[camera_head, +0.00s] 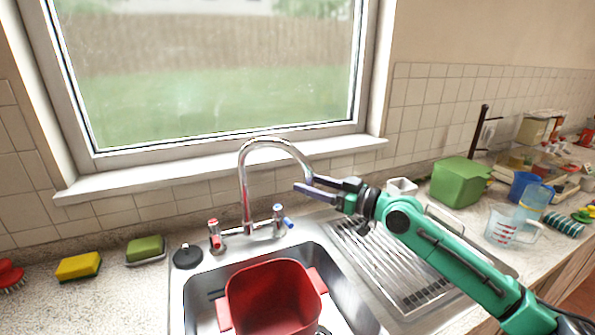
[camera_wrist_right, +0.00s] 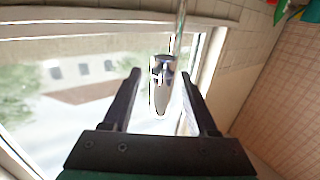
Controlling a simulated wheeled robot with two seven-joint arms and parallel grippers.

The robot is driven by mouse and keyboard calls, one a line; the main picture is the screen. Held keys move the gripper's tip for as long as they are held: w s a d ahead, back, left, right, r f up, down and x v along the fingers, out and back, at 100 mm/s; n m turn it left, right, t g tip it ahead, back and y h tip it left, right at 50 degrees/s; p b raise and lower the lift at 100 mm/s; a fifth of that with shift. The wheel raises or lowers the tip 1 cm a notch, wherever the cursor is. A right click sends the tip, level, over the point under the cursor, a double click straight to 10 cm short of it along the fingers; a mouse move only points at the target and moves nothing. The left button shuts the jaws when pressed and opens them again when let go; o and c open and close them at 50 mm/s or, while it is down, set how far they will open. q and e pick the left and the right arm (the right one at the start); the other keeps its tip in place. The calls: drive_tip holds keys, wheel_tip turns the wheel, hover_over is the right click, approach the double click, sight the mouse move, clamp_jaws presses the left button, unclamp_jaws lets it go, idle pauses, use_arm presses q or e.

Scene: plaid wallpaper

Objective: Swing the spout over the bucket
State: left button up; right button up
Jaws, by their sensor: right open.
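The chrome spout (camera_head: 243,180) rises behind the sink and arcs to the right. Its tip ends at my right gripper (camera_head: 312,187), right of the tap's base. In the right wrist view the spout's end (camera_wrist_right: 161,80) shows between the two fingers of my right gripper (camera_wrist_right: 161,85), with gaps to both sides. This gripper is open, and I cannot tell whether a finger touches the spout. The red bucket (camera_head: 272,298) stands in the sink basin, below the spout and toward me. My left gripper is not in view.
A red-marked tap handle (camera_head: 215,236) and a blue-marked one (camera_head: 281,219) flank the spout's base. The steel drainboard (camera_head: 395,265) lies right of the basin, under my right arm. A green tub (camera_head: 459,183) and measuring jug (camera_head: 508,228) stand farther right. Sponges (camera_head: 79,266) lie left.

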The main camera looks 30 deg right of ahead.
drive_tip(key=p+x, duration=0.2)
drive_tip(key=x, duration=0.1)
drive_tip(key=shift+w+a+r, duration=0.1)
drive_tip(key=shift+w+a, duration=0.1)
drive_tip(key=shift+w, duration=0.05)
drive_tip(key=shift+s, duration=0.1)
clamp_jaws()
idle(1.2)
